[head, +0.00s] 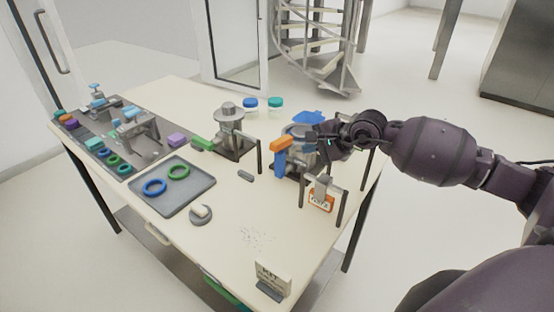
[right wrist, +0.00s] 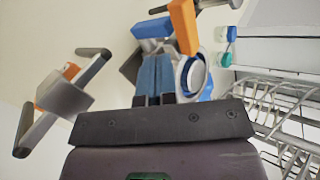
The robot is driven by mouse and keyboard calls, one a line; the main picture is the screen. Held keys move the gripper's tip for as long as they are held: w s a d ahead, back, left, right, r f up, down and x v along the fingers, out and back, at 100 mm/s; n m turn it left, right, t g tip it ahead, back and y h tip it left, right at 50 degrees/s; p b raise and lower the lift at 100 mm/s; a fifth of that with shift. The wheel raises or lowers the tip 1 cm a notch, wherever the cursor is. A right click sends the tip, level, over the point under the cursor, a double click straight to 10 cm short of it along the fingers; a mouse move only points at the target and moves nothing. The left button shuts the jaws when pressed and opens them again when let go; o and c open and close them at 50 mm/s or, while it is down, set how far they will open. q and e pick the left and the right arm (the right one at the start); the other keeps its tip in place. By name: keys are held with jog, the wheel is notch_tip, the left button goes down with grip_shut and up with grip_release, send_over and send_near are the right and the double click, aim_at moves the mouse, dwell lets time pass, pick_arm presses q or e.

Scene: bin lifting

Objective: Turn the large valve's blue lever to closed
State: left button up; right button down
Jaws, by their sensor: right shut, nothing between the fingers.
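The large valve (head: 297,166) is a grey metal body at the right side of the table. A blue upright piece (head: 280,164) sits at its left under an orange bar (head: 281,144); another flat blue part (head: 309,117) shows behind its top. I cannot tell surely which is the lever. The right wrist view shows the orange bar (right wrist: 184,25), the blue piece (right wrist: 152,28) and a round metal part (right wrist: 195,76). My right gripper (head: 322,148) is shut and empty over the valve's right side; its fingers (right wrist: 155,72) point toward the blue piece. Contact is unclear. My left gripper is out of view.
A smaller valve (head: 229,125) with a green lever (head: 202,143) stands left. A frame with an orange tag (head: 321,199) stands close in front. Blue- and teal-capped jars (head: 262,105) stand behind. A tray (head: 165,205) with rings and a sign (head: 272,278) are nearer.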

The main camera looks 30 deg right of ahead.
aim_at(283, 164)
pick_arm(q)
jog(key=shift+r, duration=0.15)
pick_arm(e)
jog(key=n, duration=0.1)
jog(key=d+f+n+h, duration=0.1)
jog(key=n, duration=0.1)
jog(key=shift+s+d+f+g, duration=0.15)
jog(key=shift+s+f+g, duration=0.1)
jog(key=shift+g, duration=0.15)
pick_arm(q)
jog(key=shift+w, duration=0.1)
pick_arm(e)
jog(key=shift+w, duration=0.1)
jog(key=x, duration=0.8)
jog(key=shift+w+f, duration=0.2)
jog(key=shift+w, duration=0.05)
jog(key=shift+w+a+f, duration=0.25)
jog(key=shift+w+f, duration=0.1)
jog(key=shift+f, duration=0.05)
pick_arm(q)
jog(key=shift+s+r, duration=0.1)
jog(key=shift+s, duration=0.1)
